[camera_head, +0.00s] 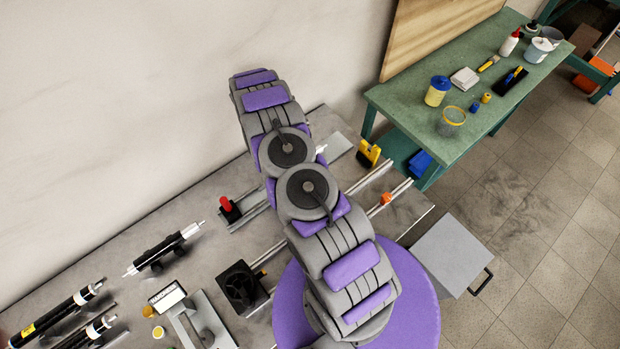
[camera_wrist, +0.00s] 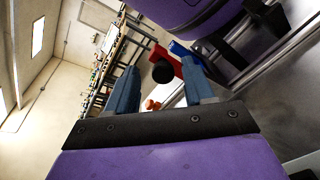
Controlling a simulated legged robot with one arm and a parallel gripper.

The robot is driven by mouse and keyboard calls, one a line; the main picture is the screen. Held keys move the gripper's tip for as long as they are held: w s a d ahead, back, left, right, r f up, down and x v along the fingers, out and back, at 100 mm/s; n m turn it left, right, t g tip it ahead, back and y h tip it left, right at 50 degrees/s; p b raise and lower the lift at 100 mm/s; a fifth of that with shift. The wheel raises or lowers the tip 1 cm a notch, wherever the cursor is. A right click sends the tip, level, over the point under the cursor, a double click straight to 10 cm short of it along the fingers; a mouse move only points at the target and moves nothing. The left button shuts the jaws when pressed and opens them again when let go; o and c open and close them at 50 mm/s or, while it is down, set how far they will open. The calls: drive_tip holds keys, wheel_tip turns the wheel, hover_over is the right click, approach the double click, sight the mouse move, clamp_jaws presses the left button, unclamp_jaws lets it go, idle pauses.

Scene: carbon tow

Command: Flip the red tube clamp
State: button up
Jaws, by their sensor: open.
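In the head view a red tube clamp (camera_head: 228,207), with a red upper part and a dark base, sits on a short metal rail left of my arm. My gripper is out of sight in that view, beyond my purple and grey arm. In the wrist view my gripper (camera_wrist: 158,76) is open, its two blue-grey fingers spread. A red part (camera_wrist: 160,52) with a round black end appears beyond and between the fingers. I cannot tell for sure whether it is the same clamp, or whether a finger touches it. A bright blue piece shows close to the right finger.
A yellow-black clamp (camera_head: 368,155) and an orange piece (camera_head: 386,198) stand on or near rails right of my arm. Black cylinders (camera_head: 165,249) and a square black fan-like unit (camera_head: 242,286) lie left. A green workbench (camera_head: 405,97) with bottles and tools stands behind right.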

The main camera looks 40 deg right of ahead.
drive_tip(key=s+a+r+p, duration=0.1)
drive_tip(key=s+a+r, duration=0.1)
drive_tip(key=s, duration=0.5)
drive_tip(key=s+a+r+p, duration=0.1)
drive_tip(key=s+a+r, duration=0.1)
drive_tip(key=s+a, duration=0.2)
drive_tip(key=s, duration=0.3)
drive_tip(key=shift+s+r, duration=0.2)
drive_tip(key=shift+s, duration=0.15)
drive_tip(key=w+d+r+n+t+y, duration=0.5)
drive_tip(key=w+d+r+n+t, duration=0.8)
drive_tip(key=w+t, duration=0.1)
drive_tip(key=x, duration=1.7)
drive_tip(key=shift+w+d+f, duration=0.1)
drive_tip(key=shift+w+f, duration=0.1)
drive_tip(key=shift+w, duration=0.15)
clamp_jaws()
